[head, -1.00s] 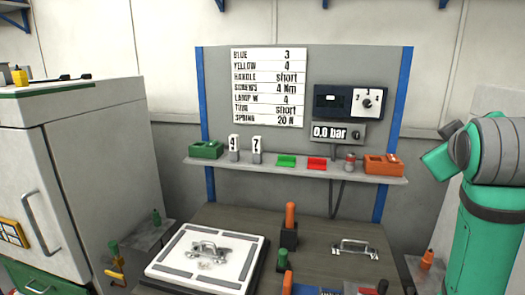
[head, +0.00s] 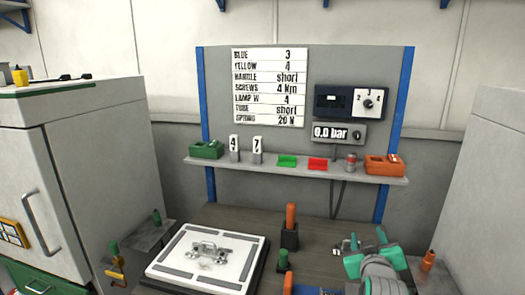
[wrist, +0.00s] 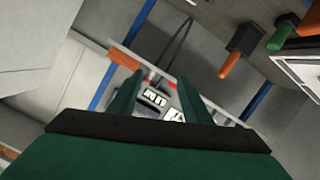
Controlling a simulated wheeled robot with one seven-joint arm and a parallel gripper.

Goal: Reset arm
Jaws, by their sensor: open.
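My arm, teal and grey, reaches into the lower right of the head view. My gripper (head: 356,246) is low over the right side of the bench there. In the wrist view its two dark green fingers (wrist: 160,82) stand apart, with nothing seen between them but the distant back panel.
A white plate with a handle (head: 200,262) lies on the bench at left. An orange-handled tool (head: 291,217) stands in a black holder left of my gripper. A shelf (head: 225,165) crosses the grey panel behind. Cabinets flank the bench.

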